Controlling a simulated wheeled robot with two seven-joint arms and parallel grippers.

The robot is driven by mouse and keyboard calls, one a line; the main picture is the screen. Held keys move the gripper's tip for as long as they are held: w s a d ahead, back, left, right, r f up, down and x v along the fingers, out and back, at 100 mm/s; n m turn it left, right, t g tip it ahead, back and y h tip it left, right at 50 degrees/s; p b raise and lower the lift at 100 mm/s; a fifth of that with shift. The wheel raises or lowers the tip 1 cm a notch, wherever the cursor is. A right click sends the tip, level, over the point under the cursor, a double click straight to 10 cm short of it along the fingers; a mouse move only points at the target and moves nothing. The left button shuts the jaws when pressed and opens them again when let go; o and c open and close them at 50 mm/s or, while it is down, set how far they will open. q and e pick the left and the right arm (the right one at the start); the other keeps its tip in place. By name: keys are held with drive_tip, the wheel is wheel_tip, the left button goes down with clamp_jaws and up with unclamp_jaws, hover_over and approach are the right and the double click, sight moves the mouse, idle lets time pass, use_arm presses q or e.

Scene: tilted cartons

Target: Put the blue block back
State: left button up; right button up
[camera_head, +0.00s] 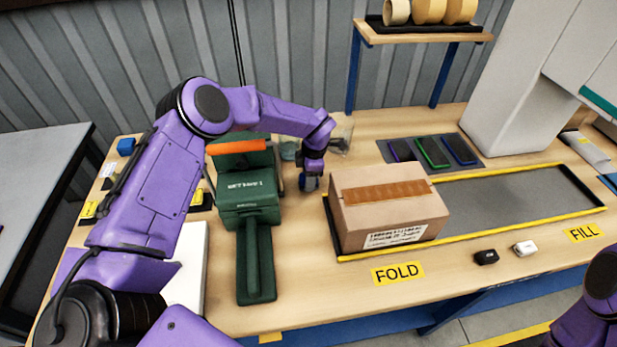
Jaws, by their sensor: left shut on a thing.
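My left gripper (311,180) points down between the green machine and the carton, close above the table. It is shut on a small blue thing (305,183), which looks like the blue block. The fingers hide most of it, and I cannot tell whether it touches the table. A grey mat (384,145) behind the carton bears dark shapes edged in purple, green and blue (460,150). My right gripper is not in view; only part of my right arm shows at the lower right.
The green machine (247,190) with an orange bar stands left of my gripper. A closed brown carton (385,212) sits tilted at the yellow-edged track (510,190). A clear cup-like thing (341,135) is behind the gripper. A black (486,257) and a white piece (525,248) lie in front.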

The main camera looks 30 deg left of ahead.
use_arm(q)
drive_tip(key=o, duration=0.8)
drive_tip(key=shift+f, duration=0.1)
drive_tip(key=shift+c, duration=0.2)
drive_tip(key=shift+o, duration=0.9)
drive_tip(key=shift+w+r, duration=0.1)
drive_tip(key=shift+r, duration=0.3)
wheel_tip(320, 180, up, 12)
drive_tip(key=d+b, duration=0.1)
drive_tip(key=shift+w+f+b, duration=0.25)
drive_tip(key=shift+w+b, duration=0.1)
drive_tip(key=shift+b, duration=0.05)
drive_tip(key=shift+d, duration=0.1)
